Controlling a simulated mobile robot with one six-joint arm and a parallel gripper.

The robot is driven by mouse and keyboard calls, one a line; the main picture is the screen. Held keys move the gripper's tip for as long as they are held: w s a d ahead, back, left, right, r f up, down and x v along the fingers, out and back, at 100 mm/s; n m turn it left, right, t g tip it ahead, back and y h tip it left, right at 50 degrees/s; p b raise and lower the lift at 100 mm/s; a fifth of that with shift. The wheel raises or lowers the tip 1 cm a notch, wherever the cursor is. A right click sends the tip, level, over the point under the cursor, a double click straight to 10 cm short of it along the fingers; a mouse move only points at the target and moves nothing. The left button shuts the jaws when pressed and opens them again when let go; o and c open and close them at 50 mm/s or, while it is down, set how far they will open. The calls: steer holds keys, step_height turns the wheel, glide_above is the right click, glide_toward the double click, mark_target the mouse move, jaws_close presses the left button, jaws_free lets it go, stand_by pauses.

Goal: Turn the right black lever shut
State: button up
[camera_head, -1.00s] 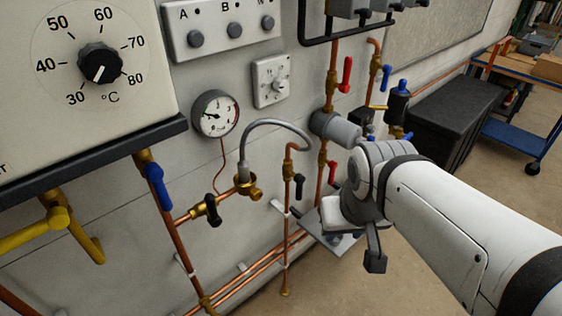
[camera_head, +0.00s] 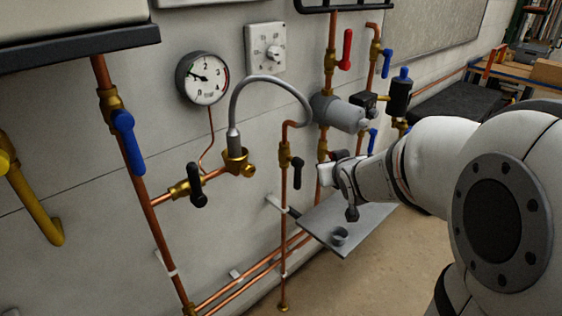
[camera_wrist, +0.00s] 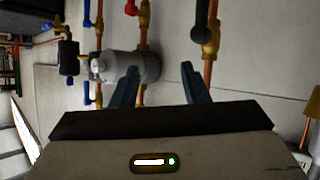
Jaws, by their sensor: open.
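The right black lever (camera_head: 298,172) hangs downward from a brass valve on a thin vertical copper pipe, close to in line with the pipe. In the wrist view the black lever (camera_wrist: 201,30) shows at the top, beyond the fingers and nearest the right one. My gripper (camera_head: 342,186) is open and empty, to the right of the lever and apart from it. Its two fingers also show in the wrist view (camera_wrist: 161,86), with a clear gap between them. Another black lever (camera_head: 197,187) sits further left on a horizontal branch.
A grey pump (camera_head: 339,113) is above my gripper, with a red lever (camera_head: 345,50) higher up. A grey hose (camera_head: 270,80) arches left of the pump. A blue lever (camera_head: 128,142) is at left.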

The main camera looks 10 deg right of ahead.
mark_target(300, 181)
steer(key=w+a+f+n+t+y+b, duration=0.1)
steer(key=w+f+y+b, duration=0.1)
steer(key=f+b, duration=0.1)
steer(key=w+a+f+n+t+y+b, duration=0.1)
steer(key=w+f+y+b, duration=0.1)
steer(key=f, duration=0.4)
steer(key=w+a+f+n+t+y+b, duration=0.1)
steer(key=w+f+y+b, duration=0.2)
steer(key=f+y+b, duration=0.1)
steer(key=shift+w+a+f+n+t+b, duration=0.1)
steer(key=shift+a+f+n+t+b, duration=0.3)
steer(key=shift+b, duration=0.3)
steer(key=x, duration=0.6)
steer(key=shift+w+a+r, duration=0.1)
steer(key=shift+w+a, duration=0.05)
steer(key=shift+w, duration=0.2)
steer(key=shift+c, duration=0.3)
jaws_close()
